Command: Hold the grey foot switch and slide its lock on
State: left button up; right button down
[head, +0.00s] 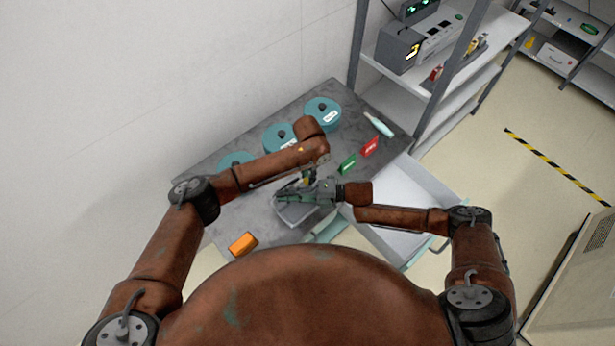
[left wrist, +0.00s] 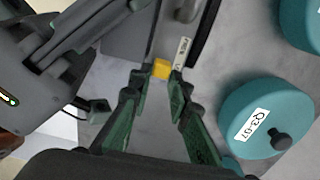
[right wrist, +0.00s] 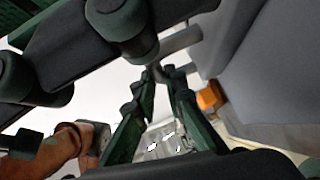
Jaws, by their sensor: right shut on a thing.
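The grey foot switch (head: 294,214) is above the near part of the dark table, partly hidden by my grippers. My right gripper (head: 302,194) reaches in from the right and is shut on it. In the right wrist view its fingertips (right wrist: 160,73) meet at a grey rounded part (right wrist: 181,40). My left gripper (head: 309,180) is over the switch. In the left wrist view its fingertips (left wrist: 155,76) stand apart, with a small yellow block (left wrist: 161,69) just beyond and between them, beside a white label. I cannot tell whether they touch it.
Several teal round containers, one (head: 322,110) at the back, stand on the table (head: 215,150). A green block (head: 348,164), a red block (head: 370,147) and an orange box (head: 242,243) lie around the grippers. A pale open tray (head: 428,188) is at the right. Shelving (head: 440,75) stands behind.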

pick_arm(q)
jog(key=o, duration=0.3)
notch_tip(320, 180, up, 12)
dwell(0.6)
pick_arm(e)
jog(key=c, duration=1.9)
grip_release()
jog(key=shift+d, duration=0.1)
